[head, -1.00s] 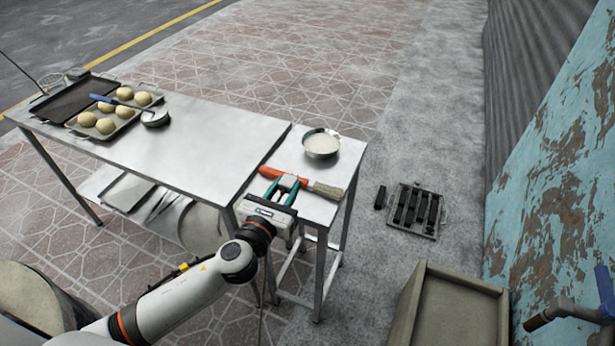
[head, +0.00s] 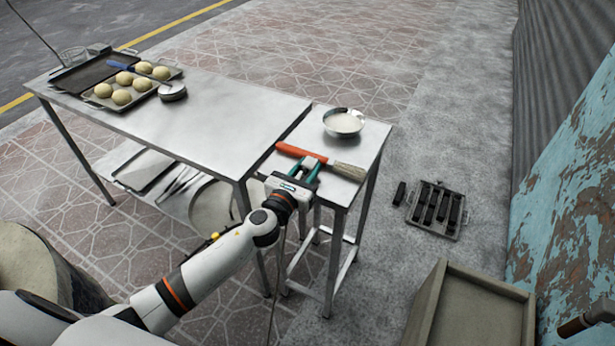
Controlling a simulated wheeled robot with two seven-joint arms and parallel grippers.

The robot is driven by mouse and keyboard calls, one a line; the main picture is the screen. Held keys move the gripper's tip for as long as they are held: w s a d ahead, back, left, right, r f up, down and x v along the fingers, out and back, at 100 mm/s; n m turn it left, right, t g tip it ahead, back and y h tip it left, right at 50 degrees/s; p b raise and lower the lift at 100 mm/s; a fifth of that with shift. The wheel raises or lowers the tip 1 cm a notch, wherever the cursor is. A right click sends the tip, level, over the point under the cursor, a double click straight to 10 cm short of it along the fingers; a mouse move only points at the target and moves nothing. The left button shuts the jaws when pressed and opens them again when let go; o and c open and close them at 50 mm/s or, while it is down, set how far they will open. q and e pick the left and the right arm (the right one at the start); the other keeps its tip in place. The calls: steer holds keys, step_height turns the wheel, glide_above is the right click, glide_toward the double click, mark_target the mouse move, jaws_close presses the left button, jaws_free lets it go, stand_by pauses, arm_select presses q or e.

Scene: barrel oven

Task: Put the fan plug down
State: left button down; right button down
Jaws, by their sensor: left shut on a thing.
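My left gripper (head: 309,172), with teal fingers, is shut on the fan plug (head: 311,163), a small pale block between its fingertips. The gripper is over the near-left part of the small metal side table (head: 376,142), just in front of the brush. I cannot tell whether the plug touches the tabletop. A thin dark cord (head: 276,290) hangs down below the gripper. My right gripper is out of view.
A brush with an orange handle (head: 296,151) and a bowl of white powder (head: 343,122) are on the side table. The long metal table (head: 210,115) adjoins it, with dough balls on a tray (head: 152,92). A charcoal tray (head: 437,211) lies on the ground.

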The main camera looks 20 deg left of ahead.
arm_select(q)
steer(key=shift+f, duration=0.65)
steer(key=shift+f, duration=0.15)
steer(key=c, duration=1)
jaws_free()
